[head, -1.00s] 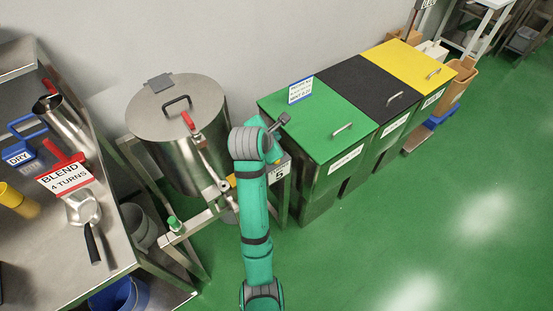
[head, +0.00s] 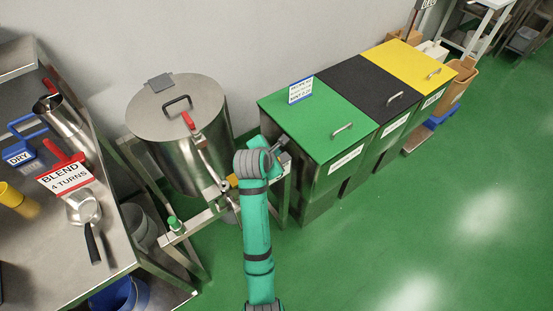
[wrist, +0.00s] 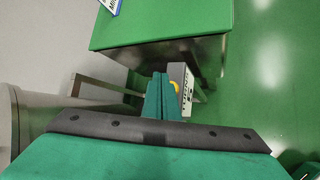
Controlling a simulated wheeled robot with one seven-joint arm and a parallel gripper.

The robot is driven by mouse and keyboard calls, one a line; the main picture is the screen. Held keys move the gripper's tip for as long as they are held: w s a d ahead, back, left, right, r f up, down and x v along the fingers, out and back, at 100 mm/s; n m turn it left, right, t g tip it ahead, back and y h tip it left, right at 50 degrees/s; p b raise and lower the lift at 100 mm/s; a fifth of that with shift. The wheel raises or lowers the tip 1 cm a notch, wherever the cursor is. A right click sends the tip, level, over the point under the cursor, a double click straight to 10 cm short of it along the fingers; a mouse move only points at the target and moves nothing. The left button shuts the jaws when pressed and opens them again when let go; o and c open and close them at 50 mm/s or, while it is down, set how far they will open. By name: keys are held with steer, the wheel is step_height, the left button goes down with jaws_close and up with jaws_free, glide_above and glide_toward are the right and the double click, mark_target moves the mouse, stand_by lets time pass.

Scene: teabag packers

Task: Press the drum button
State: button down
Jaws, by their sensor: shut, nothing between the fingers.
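The drum (head: 180,130) is a large steel vessel with a lid and black handle, on a metal stand at the left of the head view. A green button-like knob (head: 174,223) sits at the stand's front left corner. A grey box with a label (head: 285,168) is on the stand's right side, partly behind my arm; the box also shows in the wrist view (wrist: 183,88), with a yellow part beside it. My gripper (wrist: 160,76) is shut and empty, its fingertips overlapping the box's left side in the wrist view. Whether they touch cannot be told.
A red-handled crank (head: 205,155) stands in front of the drum. Green (head: 312,115), black and yellow lidded bins stand to the right. A steel table (head: 110,225) with a scoop and signs is at the left. Green floor is clear at the right.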

steer(key=shift+f, duration=0.55)
steer(key=shift+a, duration=0.15)
stand_by(1.5)
steer(key=shift+d, duration=0.25)
steer(key=shift+s+a+f, duration=0.15)
steer(key=shift+a+f, duration=0.1)
steer(key=shift+f, duration=0.1)
